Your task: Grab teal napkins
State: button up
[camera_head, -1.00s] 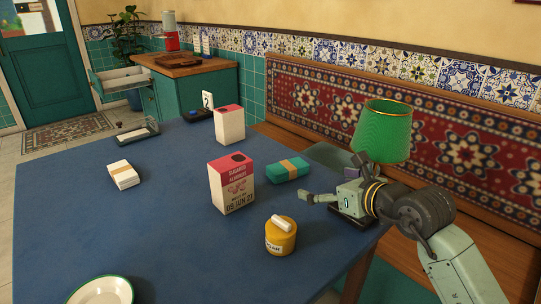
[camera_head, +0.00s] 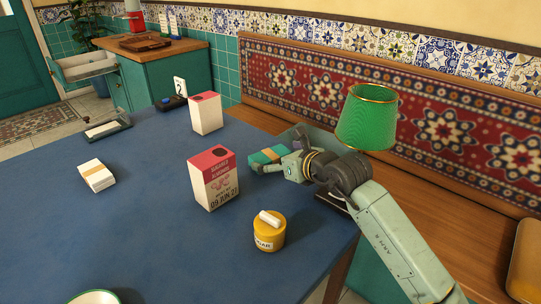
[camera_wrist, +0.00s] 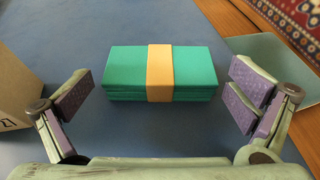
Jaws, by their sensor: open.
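The teal napkins (camera_head: 268,155) lie as a flat stack with an orange-tan band on the blue table, behind the pink-and-white sugared almonds box. In the wrist view the napkins (camera_wrist: 125,75) lie ahead of my gripper, between the lines of its two fingers. My gripper (camera_wrist: 158,100) is open, with purple pads on both sides and nothing between them. In the head view my gripper (camera_head: 271,161) is right at the near side of the napkins and partly covers them.
The almonds box (camera_head: 213,180) stands close on the left; a yellow sugar jar (camera_head: 269,232) stands in front. A green-shaded lamp (camera_head: 367,118) is behind my arm. A second box (camera_head: 206,113) and a white stack (camera_head: 96,175) are farther left.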

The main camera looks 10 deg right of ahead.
jog(key=shift+x, duration=1.2)
jog(key=shift+c, duration=0.6)
jog(key=c, duration=0.8)
